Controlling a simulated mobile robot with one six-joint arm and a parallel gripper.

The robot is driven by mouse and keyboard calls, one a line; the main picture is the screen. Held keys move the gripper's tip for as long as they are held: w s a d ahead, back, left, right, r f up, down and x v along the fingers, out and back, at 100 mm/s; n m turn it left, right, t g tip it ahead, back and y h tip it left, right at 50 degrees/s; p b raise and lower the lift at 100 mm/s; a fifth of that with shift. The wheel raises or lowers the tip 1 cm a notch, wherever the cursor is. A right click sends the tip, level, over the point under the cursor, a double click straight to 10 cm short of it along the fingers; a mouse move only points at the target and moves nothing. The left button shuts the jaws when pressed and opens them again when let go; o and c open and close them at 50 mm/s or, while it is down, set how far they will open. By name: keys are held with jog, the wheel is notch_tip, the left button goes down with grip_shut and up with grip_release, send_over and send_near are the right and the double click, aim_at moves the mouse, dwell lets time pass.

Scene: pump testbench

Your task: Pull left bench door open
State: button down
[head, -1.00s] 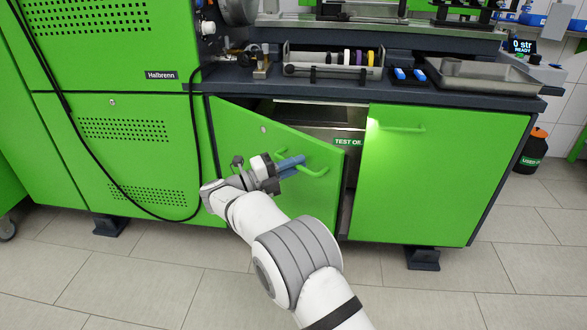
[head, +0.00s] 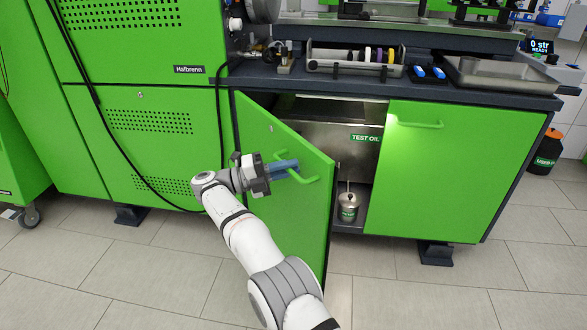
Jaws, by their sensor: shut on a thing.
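The left bench door (head: 290,212) is green and stands partly open, hinged on its left side and swung out toward me. Its green bar handle (head: 310,178) is on the outer face near the free edge. My gripper (head: 290,168), with blue fingers, is shut on the handle. The exact finger contact is small and partly hidden. Behind the door, the cabinet shows a metal test oil tank (head: 345,145) and a small metal can (head: 348,207) on the cabinet floor. My arm covers part of the door's lower left.
The right bench door (head: 440,180) is closed. The worktop holds a rack (head: 352,65), blue-marked items (head: 428,72) and a metal tray (head: 498,75). A black hose (head: 140,178) hangs at the left. The tiled floor (head: 400,295) in front is clear.

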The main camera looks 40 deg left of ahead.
jog(key=shift+a+r, duration=0.15)
jog(key=c, duration=1.8)
grip_release()
jog(key=o, duration=0.3)
jog(key=shift+w, duration=0.15)
jog(key=shift+o, duration=0.2)
